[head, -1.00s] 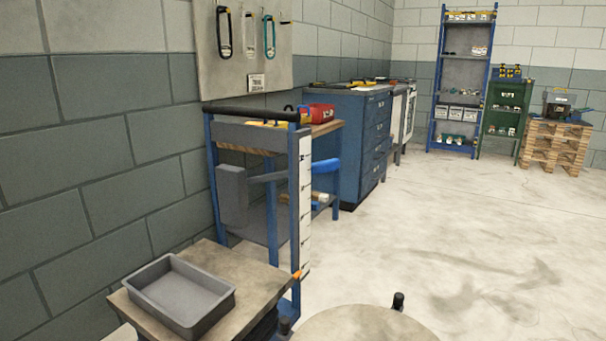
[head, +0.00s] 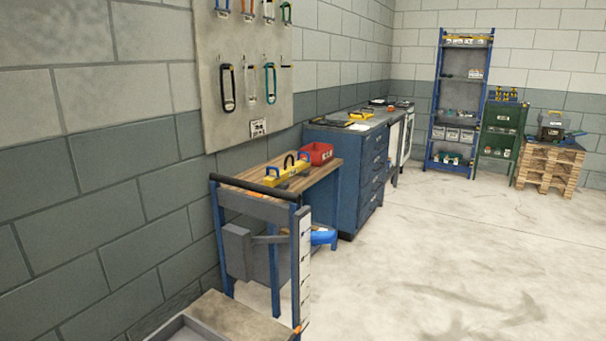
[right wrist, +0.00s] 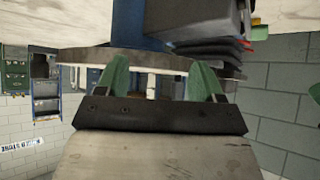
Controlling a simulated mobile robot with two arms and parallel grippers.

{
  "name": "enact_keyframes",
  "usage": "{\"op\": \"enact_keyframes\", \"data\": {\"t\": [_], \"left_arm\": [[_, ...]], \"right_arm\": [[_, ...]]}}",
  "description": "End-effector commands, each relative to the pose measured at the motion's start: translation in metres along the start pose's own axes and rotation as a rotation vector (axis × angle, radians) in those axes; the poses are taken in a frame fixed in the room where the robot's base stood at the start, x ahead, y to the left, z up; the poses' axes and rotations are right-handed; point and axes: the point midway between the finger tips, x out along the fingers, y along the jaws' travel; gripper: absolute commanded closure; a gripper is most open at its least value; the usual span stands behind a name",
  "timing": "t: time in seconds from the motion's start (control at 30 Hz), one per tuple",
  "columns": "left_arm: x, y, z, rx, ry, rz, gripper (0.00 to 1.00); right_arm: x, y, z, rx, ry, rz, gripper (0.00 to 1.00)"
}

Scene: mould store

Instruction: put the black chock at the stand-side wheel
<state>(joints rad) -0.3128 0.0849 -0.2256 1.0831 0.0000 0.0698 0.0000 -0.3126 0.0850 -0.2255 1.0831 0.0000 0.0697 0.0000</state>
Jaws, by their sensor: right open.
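I cannot make out a black chock or any wheel in either view. My right gripper (right wrist: 160,78) shows in the right wrist view, with its two green fingers apart. Nothing shows clearly held between them. No gripper shows in the head view, and my left gripper is not in view.
A blue-framed stand (head: 303,270) is at the lower left, by the wall. A wooden top (head: 240,318) with a grey tray (head: 175,328) is cut off below. Beyond are a red bin (head: 317,153), blue cabinet (head: 348,165), shelf (head: 462,100) and pallets (head: 548,168). The floor (head: 450,260) at right is clear.

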Motion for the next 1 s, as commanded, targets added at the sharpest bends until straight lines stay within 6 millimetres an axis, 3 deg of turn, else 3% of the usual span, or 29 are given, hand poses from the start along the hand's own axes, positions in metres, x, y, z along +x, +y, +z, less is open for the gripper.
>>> {"op": "enact_keyframes", "data": {"t": [0.03, 0.2, 0.3, 0.4, 0.53, 0.77, 1.0], "left_arm": [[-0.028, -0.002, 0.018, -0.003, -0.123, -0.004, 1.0], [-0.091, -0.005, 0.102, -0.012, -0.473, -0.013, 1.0], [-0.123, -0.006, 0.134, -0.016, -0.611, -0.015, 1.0], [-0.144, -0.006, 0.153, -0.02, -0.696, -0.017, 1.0], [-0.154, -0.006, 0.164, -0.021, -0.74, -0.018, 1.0], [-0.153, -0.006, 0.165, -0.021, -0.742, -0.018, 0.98], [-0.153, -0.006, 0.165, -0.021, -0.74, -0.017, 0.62]], "right_arm": [[-0.028, 0.002, 0.018, 0.003, -0.123, 0.004, 0.32], [-0.091, 0.005, 0.102, 0.012, -0.474, 0.012, 0.32], [-0.123, 0.006, 0.134, 0.017, -0.612, 0.015, 0.32], [-0.144, 0.006, 0.153, 0.02, -0.697, 0.017, 0.32], [-0.154, 0.006, 0.164, 0.022, -0.74, 0.018, 0.32], [-0.154, 0.006, 0.165, 0.021, -0.742, 0.017, 0.32], [-0.153, 0.006, 0.165, 0.021, -0.74, 0.017, 0.34]]}}
